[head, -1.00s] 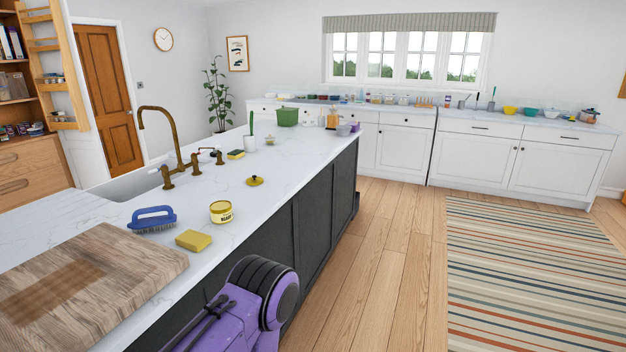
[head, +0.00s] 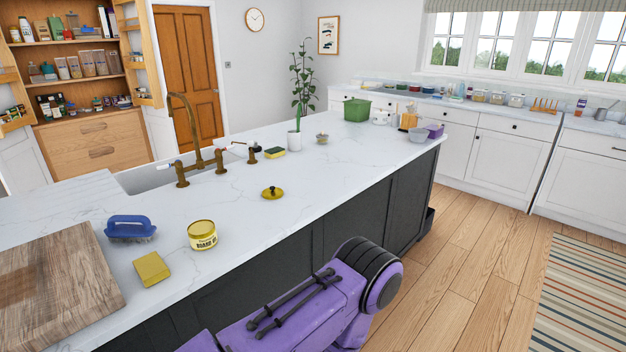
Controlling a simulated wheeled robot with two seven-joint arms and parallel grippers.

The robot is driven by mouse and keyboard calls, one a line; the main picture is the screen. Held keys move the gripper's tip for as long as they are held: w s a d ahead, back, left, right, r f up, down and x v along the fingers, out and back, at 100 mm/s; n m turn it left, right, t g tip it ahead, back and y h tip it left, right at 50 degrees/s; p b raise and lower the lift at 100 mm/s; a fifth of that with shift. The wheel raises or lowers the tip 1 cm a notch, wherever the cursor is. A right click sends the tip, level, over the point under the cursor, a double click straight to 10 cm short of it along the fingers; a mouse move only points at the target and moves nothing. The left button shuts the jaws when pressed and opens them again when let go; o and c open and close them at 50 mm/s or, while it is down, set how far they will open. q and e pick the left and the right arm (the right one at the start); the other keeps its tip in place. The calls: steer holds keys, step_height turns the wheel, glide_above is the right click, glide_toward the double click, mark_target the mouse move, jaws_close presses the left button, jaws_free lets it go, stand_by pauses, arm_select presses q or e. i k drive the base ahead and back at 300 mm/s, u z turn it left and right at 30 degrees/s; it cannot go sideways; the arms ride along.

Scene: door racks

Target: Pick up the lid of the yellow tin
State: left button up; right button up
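The yellow tin (head: 202,236) stands upright on the white marble island top, near its front edge. A round, dark yellow lid with a dark knob (head: 272,193) lies flat on the counter, behind and to the right of the tin. Part of my purple arm shows at the bottom, in front of the island. Neither of my grippers is in view.
A blue brush (head: 130,228), a yellow sponge (head: 152,269) and a wooden board (head: 55,295) lie left of the tin. A brass tap (head: 188,140) and sink are behind. Counter around the lid is clear.

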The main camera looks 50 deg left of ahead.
mark_target(273, 193)
steer(key=i, duration=2.35)
steer(key=u, duration=3.55)
